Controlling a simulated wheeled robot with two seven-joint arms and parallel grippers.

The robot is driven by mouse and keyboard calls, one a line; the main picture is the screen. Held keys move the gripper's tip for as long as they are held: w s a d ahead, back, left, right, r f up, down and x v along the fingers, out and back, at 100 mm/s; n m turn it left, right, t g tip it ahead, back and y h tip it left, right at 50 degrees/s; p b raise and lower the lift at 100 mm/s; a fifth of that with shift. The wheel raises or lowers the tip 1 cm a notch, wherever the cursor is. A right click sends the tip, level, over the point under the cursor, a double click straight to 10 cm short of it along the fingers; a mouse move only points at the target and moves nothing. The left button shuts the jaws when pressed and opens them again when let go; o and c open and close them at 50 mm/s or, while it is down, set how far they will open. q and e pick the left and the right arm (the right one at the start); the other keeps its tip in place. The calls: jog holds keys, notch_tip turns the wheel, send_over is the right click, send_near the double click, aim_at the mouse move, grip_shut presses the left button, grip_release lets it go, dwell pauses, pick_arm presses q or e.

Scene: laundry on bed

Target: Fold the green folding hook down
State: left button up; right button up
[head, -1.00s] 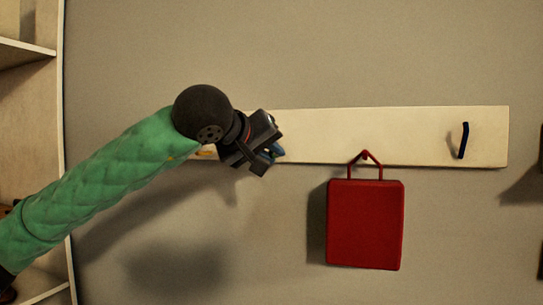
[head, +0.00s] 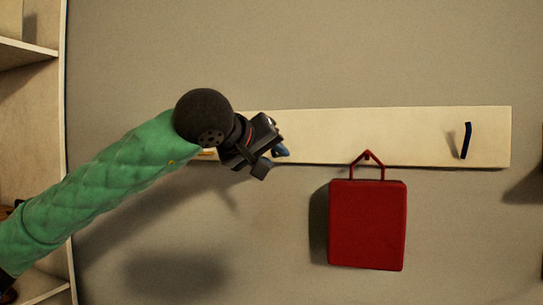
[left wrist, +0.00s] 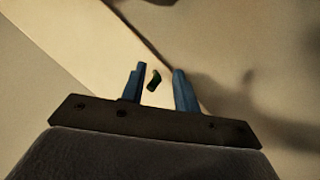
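The green folding hook (left wrist: 153,81) shows in the left wrist view as a small dark green piece on the cream board (left wrist: 85,45). It lies in the gap between the two blue fingers of my left gripper (left wrist: 158,85), nearer the left finger. The fingers are apart, and I cannot tell whether either touches the hook. In the head view my left gripper (head: 281,151) is at the left part of the cream board (head: 420,120) and hides the hook. How far the hook is folded is unclear. My right gripper is not in view.
A red bag (head: 367,225) hangs by its handle from the board's middle. A dark blue hook (head: 466,140) sticks out at the right end. A yellowish piece (head: 207,153) shows partly behind my left arm. Shelves (head: 30,110) stand at the far left. The wall below the gripper is clear.

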pick_arm(q)
jog(key=shift+r, duration=0.1)
jog(key=v, duration=0.7)
jog(key=shift+s, duration=0.35)
jog(key=shift+a, duration=0.2)
